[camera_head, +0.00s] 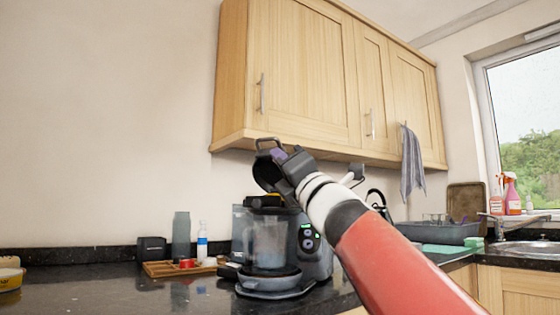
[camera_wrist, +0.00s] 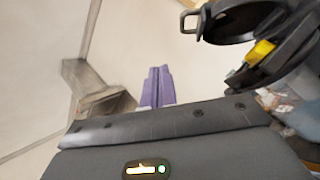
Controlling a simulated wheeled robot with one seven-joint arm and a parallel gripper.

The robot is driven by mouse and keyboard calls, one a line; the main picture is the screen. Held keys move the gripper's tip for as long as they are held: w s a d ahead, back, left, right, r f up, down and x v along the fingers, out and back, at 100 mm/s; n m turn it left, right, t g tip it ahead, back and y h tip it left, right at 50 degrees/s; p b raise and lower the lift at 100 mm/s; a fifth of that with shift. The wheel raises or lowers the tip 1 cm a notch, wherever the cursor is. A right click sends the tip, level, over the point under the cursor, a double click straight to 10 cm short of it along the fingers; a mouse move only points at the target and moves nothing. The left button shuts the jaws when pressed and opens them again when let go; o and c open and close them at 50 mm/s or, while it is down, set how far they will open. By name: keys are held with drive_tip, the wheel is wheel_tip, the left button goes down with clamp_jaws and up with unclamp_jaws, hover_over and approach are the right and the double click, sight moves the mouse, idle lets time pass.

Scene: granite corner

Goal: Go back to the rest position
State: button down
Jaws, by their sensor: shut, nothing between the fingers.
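My gripper (camera_head: 280,155) is raised over the counter at the end of my red and white arm, just above the appliance. In the wrist view its purple fingers (camera_wrist: 156,86) are together with nothing between them. The black lid (camera_wrist: 242,22) of the appliance stands open close to the right of the fingers, with a gap visible between them in the wrist view. In the head view the lid is partly hidden behind my gripper. The appliance's clear jug (camera_head: 269,242) stands below.
Wooden wall cabinets (camera_head: 300,75) hang above and behind my gripper. On the black counter (camera_head: 90,290) stand a white bottle (camera_head: 202,243), a grey-green bottle (camera_head: 181,236) and a wooden tray (camera_head: 160,269). A dish rack (camera_head: 440,232) is at right. The air at left is clear.

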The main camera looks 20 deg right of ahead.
drive_tip(key=s+d+f+m+g+h+p, duration=0.1)
drive_tip(key=s+d+f+m+g+h, duration=0.3)
drive_tip(key=f+m, duration=0.65)
drive_tip(key=d+f+m+g+h+p, duration=0.1)
drive_tip(key=f+m+g+h, duration=0.1)
drive_tip(key=f+m+h, duration=0.7)
drive_tip(key=s+a+f+m+g+y, duration=0.1)
drive_tip(key=s+a+f+m+g, duration=0.1)
drive_tip(key=s+f, duration=0.4)
drive_tip(key=s+a+f+m+g+y+p, duration=0.1)
drive_tip(key=s+f+m+g, duration=0.4)
drive_tip(key=f, duration=1.1)
drive_tip(key=s+a+f+m+g+y, duration=0.3)
drive_tip(key=s+a+f+m+g, duration=0.1)
drive_tip(key=s+f, duration=0.5)
drive_tip(key=shift+a+f+g, duration=0.25)
drive_tip(key=shift+f+g, duration=0.35)
drive_tip(key=shift+f, duration=0.3)
drive_tip(key=shift+w, duration=0.1)
